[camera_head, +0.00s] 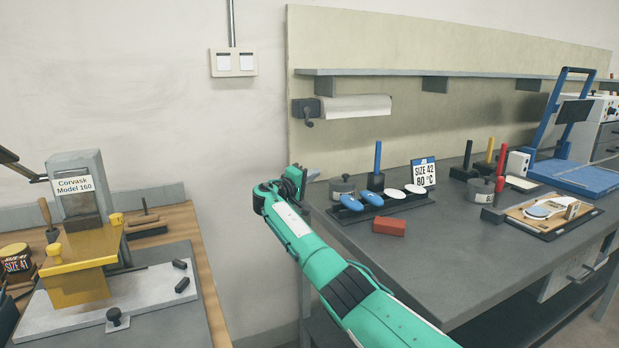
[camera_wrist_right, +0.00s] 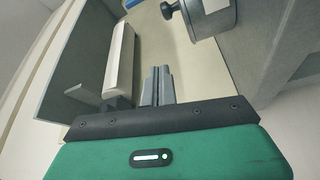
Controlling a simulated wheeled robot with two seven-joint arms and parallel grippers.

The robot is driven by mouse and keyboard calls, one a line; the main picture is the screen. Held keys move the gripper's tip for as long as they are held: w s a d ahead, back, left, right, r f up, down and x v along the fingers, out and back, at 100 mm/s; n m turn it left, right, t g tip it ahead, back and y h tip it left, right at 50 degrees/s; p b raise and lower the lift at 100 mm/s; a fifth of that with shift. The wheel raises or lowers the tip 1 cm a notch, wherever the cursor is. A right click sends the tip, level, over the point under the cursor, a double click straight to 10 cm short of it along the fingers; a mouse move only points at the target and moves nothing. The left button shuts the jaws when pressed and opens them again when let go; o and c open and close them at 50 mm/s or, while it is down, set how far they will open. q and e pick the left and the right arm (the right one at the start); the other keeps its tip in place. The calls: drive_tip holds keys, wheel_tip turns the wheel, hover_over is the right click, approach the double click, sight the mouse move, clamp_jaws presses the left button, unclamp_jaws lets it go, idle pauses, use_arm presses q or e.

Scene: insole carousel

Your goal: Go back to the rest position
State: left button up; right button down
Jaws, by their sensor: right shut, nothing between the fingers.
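My right arm, green with a white panel, reaches in from the bottom right of the head view. Its gripper (camera_head: 299,178) is at the left end of the grey workbench, near the wall. In the right wrist view the two grey fingers (camera_wrist_right: 157,86) are together with nothing between them. The gripper is apart from the objects on the bench. My left gripper is in neither view.
The grey bench (camera_head: 455,245) holds a red block (camera_head: 389,226), blue and white ovals on a tray, a size sign (camera_head: 423,172) and a lidded pot (camera_head: 342,187). A paper roll (camera_head: 355,107) hangs behind. A yellow press (camera_head: 75,270) stands on the left bench.

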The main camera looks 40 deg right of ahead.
drive_tip(key=shift+w+a+f, duration=0.1)
drive_tip(key=shift+a+f, duration=0.15)
drive_tip(key=shift+a, duration=0.2)
